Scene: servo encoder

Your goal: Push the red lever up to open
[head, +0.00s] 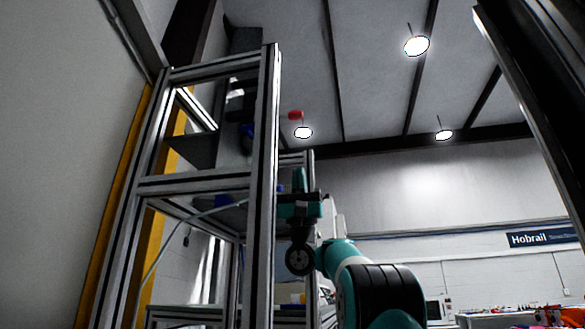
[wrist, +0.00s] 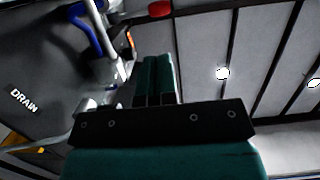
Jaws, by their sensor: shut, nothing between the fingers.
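The red lever shows as a red end (head: 296,115) in the head view, above my gripper (head: 299,172). In the wrist view the red lever end (wrist: 160,8) is at the top edge, joined on its left to a dark arm that is hard to make out. My gripper (wrist: 158,60) points up, with its teal fingers together and nothing between them. The fingertips lie below the red end in both views, with a visible gap. I cannot tell the gap in depth.
A metal-profile frame (head: 268,150) stands just left of my gripper. A blue handle (wrist: 86,28) and a dark panel (wrist: 35,70) marked DRAIN lie to the left in the wrist view. The space right of my gripper looks free.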

